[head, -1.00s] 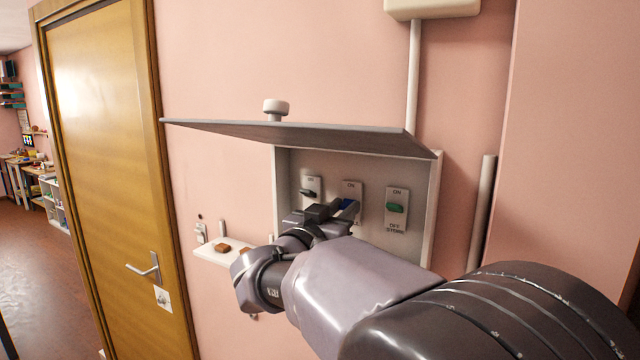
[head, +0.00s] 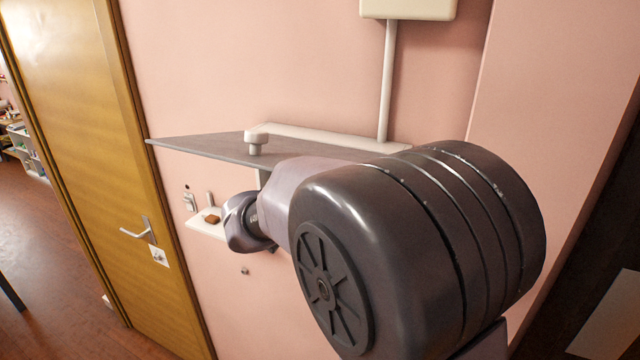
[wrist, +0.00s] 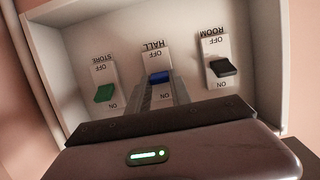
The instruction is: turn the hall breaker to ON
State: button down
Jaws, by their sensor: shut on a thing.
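In the wrist view the hall breaker's blue lever (wrist: 159,77) sits on the middle plate, under an upside-down HALL label. It lies between the OFF and ON marks; I cannot tell if it is fully at either. My gripper (wrist: 161,88) is shut on this blue lever, its fingers reaching up from below in the picture. The store breaker's green lever (wrist: 104,93) is at left, near its ON mark. The room breaker's black lever (wrist: 223,67) is at right. In the head view my arm hides the breakers and the fingertips.
The breaker box (wrist: 75,35) has pale side walls close around the breakers. Its raised lid (head: 210,149) with a knob (head: 256,142) juts out above my arm. A small shelf (head: 203,229) holds a brown block (head: 212,217). A wooden door (head: 75,140) stands at left.

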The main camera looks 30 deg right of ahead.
jog(key=c, duration=1.2)
grip_release()
jog(key=shift+o, duration=0.2)
jog(key=v, duration=1.7)
jog(key=shift+a, duration=0.25)
jog(key=shift+f, duration=0.1)
